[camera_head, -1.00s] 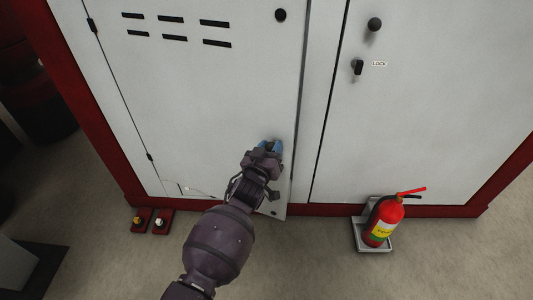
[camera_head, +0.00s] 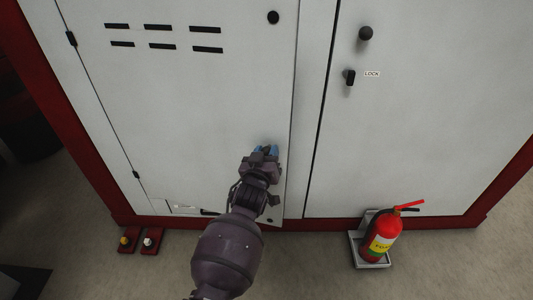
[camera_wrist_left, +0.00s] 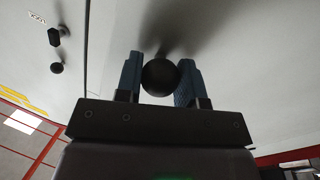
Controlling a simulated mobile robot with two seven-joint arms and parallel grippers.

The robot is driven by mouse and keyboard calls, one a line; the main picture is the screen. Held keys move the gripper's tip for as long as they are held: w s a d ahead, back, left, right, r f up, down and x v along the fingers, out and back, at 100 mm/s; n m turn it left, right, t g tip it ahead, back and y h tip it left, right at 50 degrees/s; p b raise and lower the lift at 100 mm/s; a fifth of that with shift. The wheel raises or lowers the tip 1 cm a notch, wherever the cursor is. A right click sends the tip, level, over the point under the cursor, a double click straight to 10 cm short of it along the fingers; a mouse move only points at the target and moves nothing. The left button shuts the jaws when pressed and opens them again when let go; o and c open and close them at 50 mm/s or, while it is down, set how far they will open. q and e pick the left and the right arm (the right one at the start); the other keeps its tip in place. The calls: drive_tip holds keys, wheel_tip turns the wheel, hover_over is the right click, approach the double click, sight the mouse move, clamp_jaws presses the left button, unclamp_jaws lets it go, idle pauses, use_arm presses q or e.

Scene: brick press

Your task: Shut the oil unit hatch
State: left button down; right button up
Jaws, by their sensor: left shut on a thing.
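The hatch (camera_head: 180,100) is the large white door on the left of the cabinet, with black vent slots near its top. Its free right edge still stands slightly proud of the frame, and its lower corner overlaps the red base. My left gripper (camera_head: 266,150) is at the lower right of the hatch. In the left wrist view its blue fingers are shut on a round black knob (camera_wrist_left: 160,77) on the hatch; the head view hides this knob. My right gripper is not in view.
The right door (camera_head: 430,110) has a black knob (camera_head: 366,33) and a latch (camera_head: 349,77) beside a LOCK label. A red fire extinguisher (camera_head: 381,238) stands on a tray at the lower right. Two small red blocks (camera_head: 140,240) lie on the floor at left.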

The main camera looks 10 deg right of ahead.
use_arm(q)
drive_tip(key=c, duration=0.7)
unclamp_jaws()
drive_tip(key=shift+c, duration=0.2)
drive_tip(key=shift+s+a, duration=0.1)
drive_tip(key=shift+s+a+r, duration=0.1)
drive_tip(key=shift+s, duration=0.1)
drive_tip(key=p+v, duration=0.3)
drive_tip(key=v, duration=0.7)
drive_tip(key=shift+p, duration=0.4)
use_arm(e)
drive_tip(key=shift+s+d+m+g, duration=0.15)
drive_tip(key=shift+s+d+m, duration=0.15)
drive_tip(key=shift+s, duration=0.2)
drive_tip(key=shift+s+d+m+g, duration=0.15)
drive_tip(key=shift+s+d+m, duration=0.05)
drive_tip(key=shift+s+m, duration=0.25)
